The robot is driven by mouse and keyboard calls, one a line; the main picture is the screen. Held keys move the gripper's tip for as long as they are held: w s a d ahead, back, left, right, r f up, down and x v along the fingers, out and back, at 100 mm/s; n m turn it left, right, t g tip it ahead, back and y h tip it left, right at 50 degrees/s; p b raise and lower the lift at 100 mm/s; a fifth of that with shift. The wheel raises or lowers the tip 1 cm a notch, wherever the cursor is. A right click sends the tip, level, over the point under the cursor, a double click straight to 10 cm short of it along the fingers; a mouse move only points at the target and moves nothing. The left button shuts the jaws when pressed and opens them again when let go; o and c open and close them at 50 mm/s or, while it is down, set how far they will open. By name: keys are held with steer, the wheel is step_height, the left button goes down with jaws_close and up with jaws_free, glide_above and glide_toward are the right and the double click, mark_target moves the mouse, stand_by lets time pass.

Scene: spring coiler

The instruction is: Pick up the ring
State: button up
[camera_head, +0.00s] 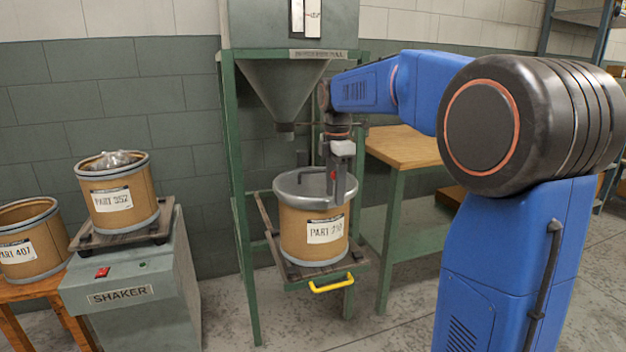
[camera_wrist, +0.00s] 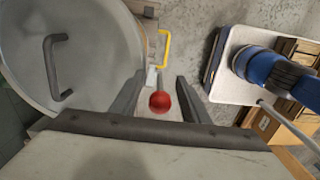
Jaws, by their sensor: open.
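The ring (camera_head: 291,200) is a grey metal band around the top rim of the drum marked PART 210 (camera_head: 299,232). Its edge also shows in the wrist view (camera_wrist: 132,42) beside the grey lid (camera_wrist: 95,50), which has a bar handle (camera_wrist: 52,68). My gripper (camera_head: 338,195) points down at the right front of the rim. In the wrist view its open fingers (camera_wrist: 161,88) lie just right of the rim, with a red ball (camera_wrist: 159,102) and a small grey piece between them. I cannot tell whether the fingers touch the ring.
The drum stands on a platform with a yellow handle (camera_head: 331,284) beneath a hopper (camera_head: 285,85) in a green frame. A wooden-topped bench (camera_head: 403,144) is close on the right. The shaker (camera_head: 135,290) carries another drum (camera_head: 120,205), with drum PART 407 (camera_head: 32,245) at far left.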

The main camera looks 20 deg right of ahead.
jaws_close()
steer(key=shift+r, duration=0.15)
